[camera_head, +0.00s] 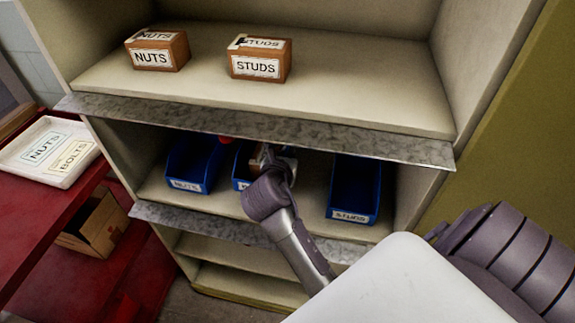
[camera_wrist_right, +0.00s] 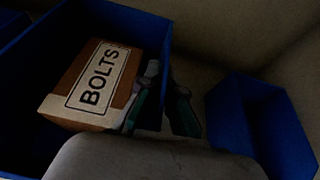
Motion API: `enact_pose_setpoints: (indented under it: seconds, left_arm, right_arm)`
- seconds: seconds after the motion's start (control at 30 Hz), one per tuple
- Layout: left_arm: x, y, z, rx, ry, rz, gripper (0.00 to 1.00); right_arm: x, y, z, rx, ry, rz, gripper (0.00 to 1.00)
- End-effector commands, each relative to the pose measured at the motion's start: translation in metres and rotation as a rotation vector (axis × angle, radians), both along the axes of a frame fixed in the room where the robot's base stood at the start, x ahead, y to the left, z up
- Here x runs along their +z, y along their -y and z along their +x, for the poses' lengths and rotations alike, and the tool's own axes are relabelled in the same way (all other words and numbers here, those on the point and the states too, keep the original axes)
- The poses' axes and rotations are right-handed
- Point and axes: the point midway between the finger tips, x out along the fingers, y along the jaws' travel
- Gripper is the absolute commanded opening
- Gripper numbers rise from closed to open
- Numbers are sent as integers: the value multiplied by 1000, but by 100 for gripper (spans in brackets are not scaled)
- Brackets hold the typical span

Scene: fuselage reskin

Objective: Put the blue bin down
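The middle blue bin (camera_head: 240,172) is in the shelf's middle bay, partly hidden behind my right gripper (camera_head: 275,160). In the right wrist view the blue bin (camera_wrist_right: 120,18) holds a brown box labelled BOLTS (camera_wrist_right: 95,85). The right gripper's fingers (camera_wrist_right: 165,103) straddle the bin's side wall, one inside and one outside, and look closed on it. Whether the bin's base touches the shelf is hidden. My left gripper is not in view.
A blue NUTS bin (camera_head: 194,165) stands to the left and a blue STUDS bin (camera_head: 354,190) to the right. The metal shelf lip (camera_head: 270,125) runs above. NUTS (camera_head: 158,52) and STUDS (camera_head: 259,60) boxes sit on the upper shelf. A white tray (camera_head: 85,172) lies on the red cart.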

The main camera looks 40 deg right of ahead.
Motion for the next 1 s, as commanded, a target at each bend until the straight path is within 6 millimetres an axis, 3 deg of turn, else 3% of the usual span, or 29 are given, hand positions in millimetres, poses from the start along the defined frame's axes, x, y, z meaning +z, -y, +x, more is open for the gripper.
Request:
enact_pose_setpoints:
  seconds: [0.3, 0.67, 0.83, 1.0]
  left_arm:
    - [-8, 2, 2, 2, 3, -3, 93]
    - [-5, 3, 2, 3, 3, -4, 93]
    - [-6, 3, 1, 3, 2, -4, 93]
    - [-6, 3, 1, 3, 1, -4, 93]
  right_arm:
    - [-37, 0, 0, 1, 2, -1, 0]
    - [-39, 0, 0, 1, 3, -1, 0]
    - [-41, 0, -1, 0, -1, 0, 30]
    - [-41, 0, -1, 1, -2, 1, 31]
